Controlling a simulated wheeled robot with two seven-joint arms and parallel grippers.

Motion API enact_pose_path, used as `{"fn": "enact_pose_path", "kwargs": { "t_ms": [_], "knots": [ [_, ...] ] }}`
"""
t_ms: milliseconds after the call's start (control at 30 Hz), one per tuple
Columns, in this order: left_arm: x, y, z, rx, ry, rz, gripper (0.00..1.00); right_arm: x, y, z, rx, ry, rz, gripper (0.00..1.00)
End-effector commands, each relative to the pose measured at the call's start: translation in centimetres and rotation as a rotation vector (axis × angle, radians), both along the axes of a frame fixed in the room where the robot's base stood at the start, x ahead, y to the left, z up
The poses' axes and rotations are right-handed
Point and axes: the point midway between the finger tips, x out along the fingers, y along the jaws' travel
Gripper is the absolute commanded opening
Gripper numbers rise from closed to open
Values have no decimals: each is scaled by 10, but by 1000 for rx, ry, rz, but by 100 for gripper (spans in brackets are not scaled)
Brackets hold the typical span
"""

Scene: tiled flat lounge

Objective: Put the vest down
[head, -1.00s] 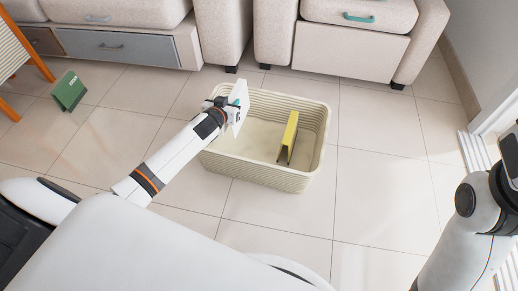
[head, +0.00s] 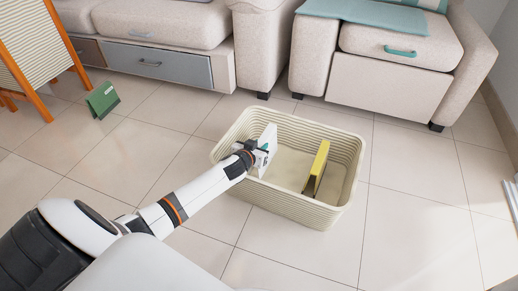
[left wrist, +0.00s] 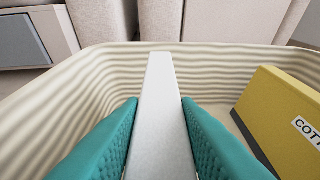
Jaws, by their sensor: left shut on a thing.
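The vest appears as a thin, flat white pack (head: 269,138), upright on its edge; no garment shape shows. My left gripper (head: 262,157) is shut on it, and the pack stands between the teal finger pads in the left wrist view (left wrist: 160,105). Pack and gripper are within the left part of a cream ribbed basket (head: 298,208) on the floor. The pack's lower edge is hidden, so I cannot tell whether it touches the basket's bottom. My right gripper is not in view.
A yellow box (head: 318,166) with partly visible lettering stands in the basket's right part, apart from the pack. A green box (head: 103,99) stands on the tiles at left. Beige sofas (head: 385,85) line the back. The floor right of the basket is clear.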

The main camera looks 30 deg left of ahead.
Motion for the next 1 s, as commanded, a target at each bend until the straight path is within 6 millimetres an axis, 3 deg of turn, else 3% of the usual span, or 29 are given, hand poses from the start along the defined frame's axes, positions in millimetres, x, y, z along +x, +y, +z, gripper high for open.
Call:
{"fn": "enact_pose_path", "kwargs": {
  "t_ms": [633,667,767,800,1000],
  "knots": [
    [0,0,-11,0,-1,0,0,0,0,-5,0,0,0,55],
    [0,0,-11,0,0,0,30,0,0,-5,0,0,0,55],
    [0,0,-11,0,0,0,46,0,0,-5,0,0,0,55],
    [0,0,-11,0,0,0,50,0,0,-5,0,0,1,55],
    [0,0,-11,0,0,0,50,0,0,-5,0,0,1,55]
  ]
}}
